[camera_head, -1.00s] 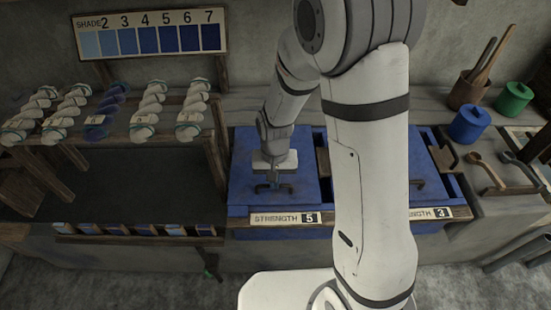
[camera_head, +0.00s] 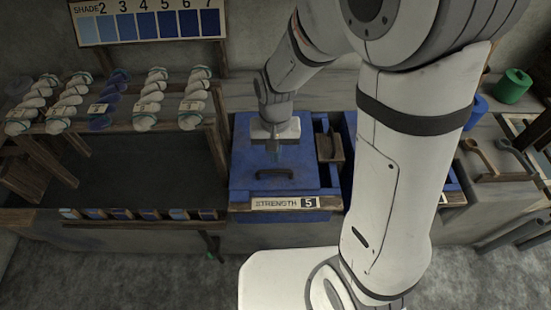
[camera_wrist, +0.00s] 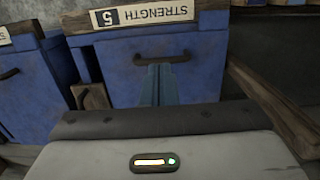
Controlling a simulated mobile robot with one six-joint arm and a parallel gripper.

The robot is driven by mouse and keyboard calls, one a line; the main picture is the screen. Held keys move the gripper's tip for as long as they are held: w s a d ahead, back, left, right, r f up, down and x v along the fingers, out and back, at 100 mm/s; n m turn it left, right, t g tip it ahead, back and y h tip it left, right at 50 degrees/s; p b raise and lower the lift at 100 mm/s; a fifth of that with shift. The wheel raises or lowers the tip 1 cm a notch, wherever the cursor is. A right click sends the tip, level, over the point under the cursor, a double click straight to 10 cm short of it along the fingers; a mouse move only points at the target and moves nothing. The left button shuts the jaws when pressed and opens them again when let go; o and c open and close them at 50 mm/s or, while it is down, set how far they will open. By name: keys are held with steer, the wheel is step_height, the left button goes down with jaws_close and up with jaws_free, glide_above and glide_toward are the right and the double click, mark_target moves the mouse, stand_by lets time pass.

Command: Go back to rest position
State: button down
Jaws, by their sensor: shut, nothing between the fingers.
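My gripper (camera_head: 275,152) is shut and empty. In the head view it hangs above the blue lid of the left vat (camera_head: 240,172), just behind the lid's dark handle (camera_head: 273,173). In the wrist view the closed fingers (camera_wrist: 158,88) point towards the lid and overlap the handle (camera_wrist: 162,58) in the picture; a gap between them is hard to judge there. The vat's front label (camera_head: 284,203) reads STRENGTH 5, and it shows upside down in the wrist view (camera_wrist: 146,16).
A second blue vat (camera_wrist: 30,85) is mostly hidden behind my arm in the head view. A rack with several twisted yarn skeins (camera_head: 153,97) stands left, beneath a shade chart (camera_head: 147,23). A green pot (camera_head: 513,86) and wooden spoons (camera_head: 482,152) lie right.

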steer(key=r, duration=0.4)
steer(key=shift+s+r, duration=0.1)
steer(key=shift+s, duration=0.3)
steer(key=s+d+r+t, duration=0.3)
steer(key=s+d+r, duration=0.5)
steer(key=d+r, duration=0.3)
steer(key=shift+d+t, duration=0.3)
steer(key=shift+d, duration=0.6)
